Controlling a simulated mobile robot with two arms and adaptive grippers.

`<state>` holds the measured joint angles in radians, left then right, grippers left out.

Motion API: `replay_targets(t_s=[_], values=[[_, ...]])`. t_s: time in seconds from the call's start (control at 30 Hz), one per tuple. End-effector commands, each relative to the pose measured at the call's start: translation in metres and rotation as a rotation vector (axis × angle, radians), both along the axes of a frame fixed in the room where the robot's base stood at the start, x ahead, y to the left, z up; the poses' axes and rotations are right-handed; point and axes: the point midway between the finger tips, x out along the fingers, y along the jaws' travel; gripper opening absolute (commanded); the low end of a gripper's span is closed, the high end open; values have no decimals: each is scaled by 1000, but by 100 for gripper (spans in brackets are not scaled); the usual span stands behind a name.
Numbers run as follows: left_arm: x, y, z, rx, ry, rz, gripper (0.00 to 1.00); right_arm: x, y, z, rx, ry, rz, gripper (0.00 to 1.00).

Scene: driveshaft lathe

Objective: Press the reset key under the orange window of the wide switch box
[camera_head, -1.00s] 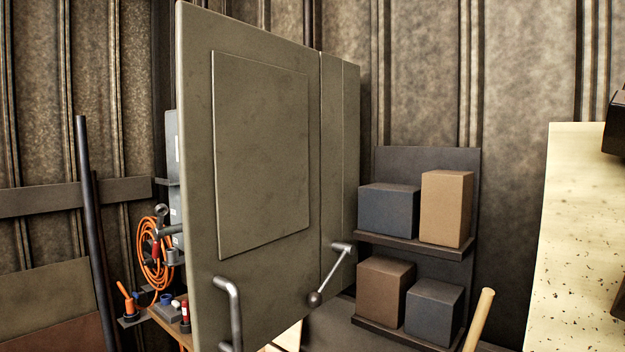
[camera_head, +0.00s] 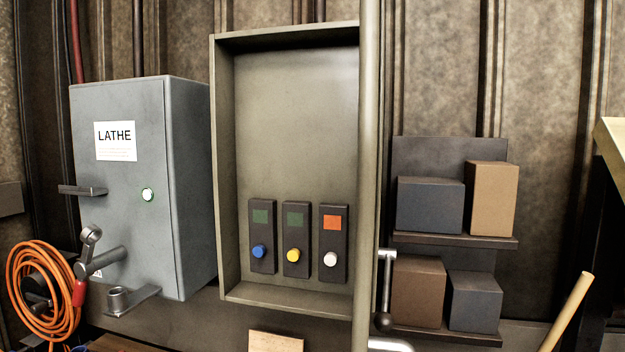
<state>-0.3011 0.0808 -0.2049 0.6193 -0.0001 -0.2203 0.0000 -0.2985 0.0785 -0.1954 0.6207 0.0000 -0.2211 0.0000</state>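The wide switch box (camera_head: 285,180) is on the wall in the middle of the head view, seen into its open inside. Three dark key panels stand in a row low in it. The middle panel has a dark green window (camera_head: 295,220) and a yellow key (camera_head: 293,255). The left panel has a dark green window (camera_head: 261,217) and a blue key (camera_head: 259,252). Neither of my grippers is in view.
The box's door (camera_head: 368,130) shows edge-on at its right side. A grey LATHE box (camera_head: 125,215) with a lit green button and a lever is to the left. An orange cable coil (camera_head: 45,300) hangs lower left. Shelves with several blocks (camera_head: 430,205) are at right.

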Motion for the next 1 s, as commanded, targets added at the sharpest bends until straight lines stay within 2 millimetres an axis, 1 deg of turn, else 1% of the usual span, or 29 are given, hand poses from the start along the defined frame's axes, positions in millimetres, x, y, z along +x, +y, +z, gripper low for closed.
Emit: replay_targets(t_s=[0.1, 0.27, 0.43, 0.7, 1.0], values=[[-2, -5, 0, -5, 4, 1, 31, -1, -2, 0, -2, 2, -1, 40], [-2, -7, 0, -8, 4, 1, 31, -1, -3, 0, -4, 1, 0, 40], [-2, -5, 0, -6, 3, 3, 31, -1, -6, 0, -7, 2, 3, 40], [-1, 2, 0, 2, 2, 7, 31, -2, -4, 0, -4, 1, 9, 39], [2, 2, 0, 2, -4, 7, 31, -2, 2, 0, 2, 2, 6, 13]])
